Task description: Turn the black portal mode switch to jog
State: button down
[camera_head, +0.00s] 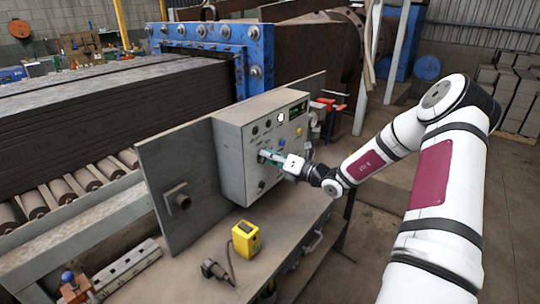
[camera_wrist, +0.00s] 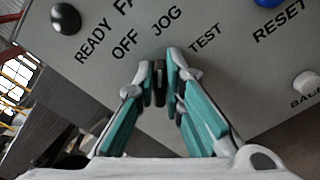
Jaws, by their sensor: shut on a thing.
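The black mode switch (camera_wrist: 160,84) is on the grey panel (camera_wrist: 240,75) in the wrist view, under the printed labels OFF, JOG and TEST. My gripper (camera_wrist: 160,72) has its two teal-and-grey fingers closed on either side of its narrow handle. The handle stands roughly upright in this view, its top end toward JOG; no pointer mark shows. The fingers hide much of the switch. In the head view my gripper (camera_head: 267,156) is at the face of the grey control box (camera_head: 232,160), and the switch cannot be made out there.
A black knob (camera_wrist: 65,18) is at the panel's upper left, a white button (camera_wrist: 305,82) at the right, and a blue button at the top right edge. In the head view a yellow device (camera_head: 246,239) with a cable stands on the bench (camera_head: 190,275) below the box.

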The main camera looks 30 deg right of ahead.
dwell(0.4)
jog(key=c, duration=1.7)
grip_release()
jog(key=v, duration=1.2)
